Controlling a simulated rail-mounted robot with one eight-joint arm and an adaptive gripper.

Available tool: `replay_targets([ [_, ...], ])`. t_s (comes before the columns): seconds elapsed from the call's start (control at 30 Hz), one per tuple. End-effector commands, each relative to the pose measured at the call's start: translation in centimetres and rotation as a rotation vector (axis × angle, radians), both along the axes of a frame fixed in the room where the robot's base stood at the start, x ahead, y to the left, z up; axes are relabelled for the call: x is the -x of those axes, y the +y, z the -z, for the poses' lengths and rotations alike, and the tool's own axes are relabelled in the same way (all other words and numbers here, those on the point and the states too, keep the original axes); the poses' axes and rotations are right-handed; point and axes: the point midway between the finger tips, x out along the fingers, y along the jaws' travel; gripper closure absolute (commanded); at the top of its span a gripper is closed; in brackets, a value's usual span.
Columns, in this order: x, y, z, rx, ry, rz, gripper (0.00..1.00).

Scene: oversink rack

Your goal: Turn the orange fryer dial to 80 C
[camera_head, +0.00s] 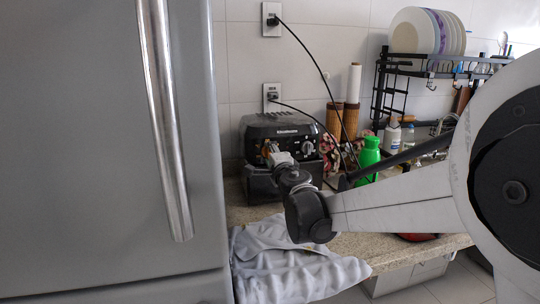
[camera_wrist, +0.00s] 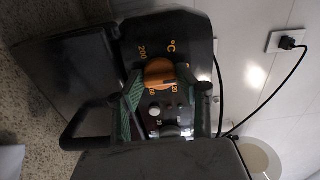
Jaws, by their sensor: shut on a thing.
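The black fryer (camera_head: 262,129) stands on the counter beside the fridge, its front panel facing the room. In the wrist view its panel (camera_wrist: 192,28) appears rotated, with orange markings including "200", "120" and a °C sign. The orange dial (camera_wrist: 159,72) sits on this panel. My gripper (camera_wrist: 160,80) has its two dark green fingers on either side of the dial, shut on it. In the head view my gripper (camera_head: 272,152) reaches the left part of the fryer's front and hides most of the dial. The dial's exact setting cannot be read.
A silver knob (camera_head: 308,148) is on the fryer's right side. A green bottle (camera_head: 369,157) and a dish rack (camera_head: 420,68) with plates stand to the right. A grey cloth (camera_head: 285,270) hangs over the counter edge. The fridge (camera_head: 90,150) closes off the left.

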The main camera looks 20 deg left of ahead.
Motion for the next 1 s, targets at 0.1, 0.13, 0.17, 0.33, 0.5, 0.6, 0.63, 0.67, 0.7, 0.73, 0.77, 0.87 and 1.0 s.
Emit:
replay_targets([
  [0.1,0.0,0.0,0.0,0.001,-0.001,0.0,0.94],
  [0.13,0.0,0.0,0.0,0.001,-0.001,0.0,0.94],
  [0.17,0.0,0.0,0.0,0.001,-0.001,0.0,0.94],
  [0.33,0.0,0.0,0.0,0.001,-0.001,-0.001,0.55],
  [0.5,0.0,0.0,0.0,0.0,0.0,0.0,0.49],
  [0.6,0.0,0.0,0.0,0.0,0.0,0.0,0.49],
  [0.63,0.0,0.0,0.0,0.0,0.0,0.0,0.49],
  [0.67,0.1,-0.1,0.0,0.0,0.0,0.0,0.49],
  [0.7,0.2,-0.1,0.0,0.0,0.0,0.0,0.49],
  [0.73,0.4,-0.2,0.0,0.0,0.0,0.0,0.49],
  [0.77,0.6,-0.4,0.0,0.0,0.0,0.0,0.49],
  [0.87,1.6,-1.1,0.0,0.0,0.0,0.0,0.49],
  [1.0,3.8,-2.5,0.0,0.0,0.0,0.0,0.49],
])
